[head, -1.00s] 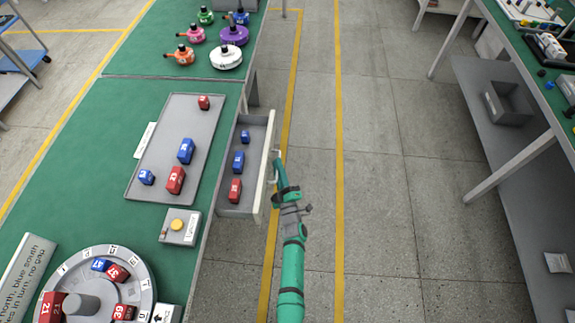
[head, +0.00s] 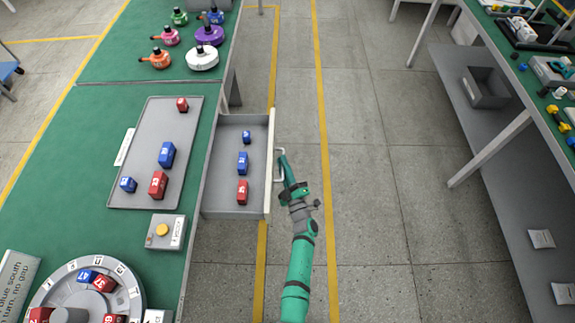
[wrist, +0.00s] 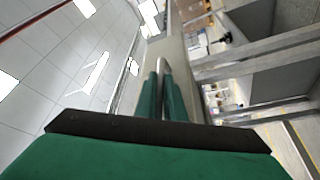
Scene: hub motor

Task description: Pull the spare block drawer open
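The spare block drawer (head: 222,190) is pulled well out from the right side of the green bench. Inside it lie a small blue block (head: 246,137), a larger blue block (head: 243,161) and a red block (head: 242,191). Its pale front panel (head: 268,165) carries a handle (head: 281,165). My gripper (head: 281,156) is at the handle, outside the drawer front. In the wrist view, its two green fingers (wrist: 161,95) are close together around the grey handle bar (wrist: 163,75). The exact contact is small in the head view.
A grey tray (head: 150,190) with red and blue blocks lies on the green bench (head: 100,235). A box with a yellow button (head: 162,229) and a round numbered dial (head: 70,290) are nearby. The floor right of the drawer is clear up to another bench (head: 520,60).

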